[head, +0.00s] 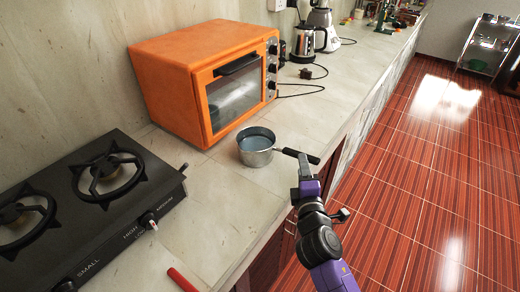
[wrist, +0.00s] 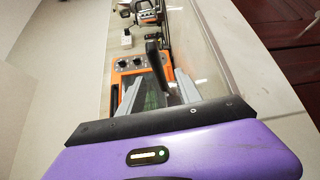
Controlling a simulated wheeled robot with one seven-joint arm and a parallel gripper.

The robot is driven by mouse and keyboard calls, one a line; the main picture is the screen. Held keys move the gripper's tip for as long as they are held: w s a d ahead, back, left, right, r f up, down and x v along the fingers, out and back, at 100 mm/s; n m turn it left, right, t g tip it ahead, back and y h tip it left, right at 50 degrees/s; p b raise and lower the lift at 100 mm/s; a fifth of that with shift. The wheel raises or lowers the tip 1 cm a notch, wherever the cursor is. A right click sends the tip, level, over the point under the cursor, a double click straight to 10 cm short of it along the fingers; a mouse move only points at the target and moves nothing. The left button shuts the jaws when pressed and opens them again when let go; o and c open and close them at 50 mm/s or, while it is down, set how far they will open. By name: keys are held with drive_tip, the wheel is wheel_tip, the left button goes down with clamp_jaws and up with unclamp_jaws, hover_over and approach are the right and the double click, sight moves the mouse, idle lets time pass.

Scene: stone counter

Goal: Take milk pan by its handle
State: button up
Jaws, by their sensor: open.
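The milk pan (head: 256,148) is a small metal pan with a grey-blue inside. It stands upright on the counter in front of the orange oven. Its black handle (head: 313,158) points right toward the counter's front edge. My gripper (head: 303,163) is at the handle, its fingers overlapping it in the head view. In the wrist view my gripper (wrist: 158,88) is open. A dark bar there, which looks like the handle (wrist: 153,56), shows between the grey fingers. I cannot tell whether they touch it. The pan's bowl is not clearly seen in the wrist view.
The orange oven (head: 208,75) stands behind the pan. A black gas stove (head: 125,220) is at the left, with a red object (head: 181,280) in front. A kettle (head: 303,42) and blender (head: 322,25) stand farther back. The counter (head: 221,190) around the pan is clear.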

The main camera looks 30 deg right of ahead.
drive_tip(key=p+x, duration=0.1)
drive_tip(key=x, duration=0.5)
drive_tip(key=shift+r, duration=0.1)
drive_tip(key=shift+s, duration=0.1)
clamp_jaws()
idle(1.1)
drive_tip(key=shift+r, duration=0.15)
